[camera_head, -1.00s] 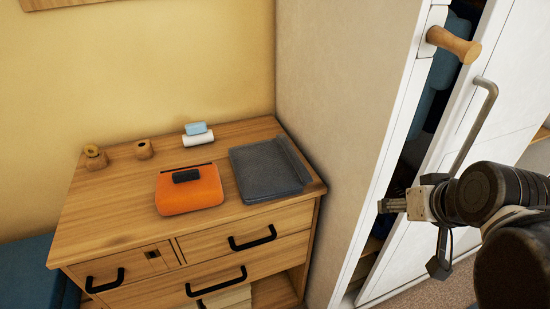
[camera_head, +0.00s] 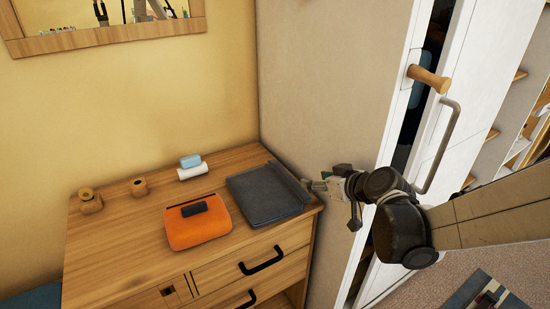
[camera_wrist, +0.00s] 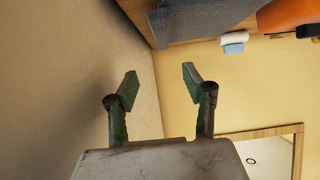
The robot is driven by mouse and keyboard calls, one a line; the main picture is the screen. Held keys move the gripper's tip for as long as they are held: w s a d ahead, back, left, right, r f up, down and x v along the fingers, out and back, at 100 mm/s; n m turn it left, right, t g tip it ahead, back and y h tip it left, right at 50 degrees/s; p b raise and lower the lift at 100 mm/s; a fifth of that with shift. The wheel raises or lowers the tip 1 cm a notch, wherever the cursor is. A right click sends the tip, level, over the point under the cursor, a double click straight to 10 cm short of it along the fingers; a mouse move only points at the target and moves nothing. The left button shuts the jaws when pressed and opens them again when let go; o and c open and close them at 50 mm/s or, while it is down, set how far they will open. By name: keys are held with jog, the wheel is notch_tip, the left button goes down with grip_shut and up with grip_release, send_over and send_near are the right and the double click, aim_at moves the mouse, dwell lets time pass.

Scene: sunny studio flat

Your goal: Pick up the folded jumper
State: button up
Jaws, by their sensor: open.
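A dark grey, flat folded item (camera_head: 266,195), which looks like the folded jumper, lies on the right end of the wooden dresser top. Its textured grey edge also shows at the top of the wrist view (camera_wrist: 205,18). My gripper (camera_head: 313,185) is just right of it in the head view, near the dresser's right end and in front of the beige wardrobe side. In the wrist view my gripper (camera_wrist: 158,82) has its two fingers apart with nothing between them. It appears clear of the grey item.
On the dresser (camera_head: 120,240) are an orange pouch (camera_head: 190,230) with a dark object on it, blue and white rolls (camera_head: 191,168) and two small wooden pieces. The wardrobe side panel (camera_head: 325,90) stands close on the right. A wooden-framed mirror (camera_head: 100,33) hangs above.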

aim_at(288, 175)
jog(key=x, duration=0.7)
jog(key=b+x, duration=0.1)
jog(key=x, duration=0.6)
jog(key=shift+w+a+r, duration=0.1)
jog(key=shift+w+a, duration=0.05)
jog(key=shift+a, duration=0.2)
grip_shut()
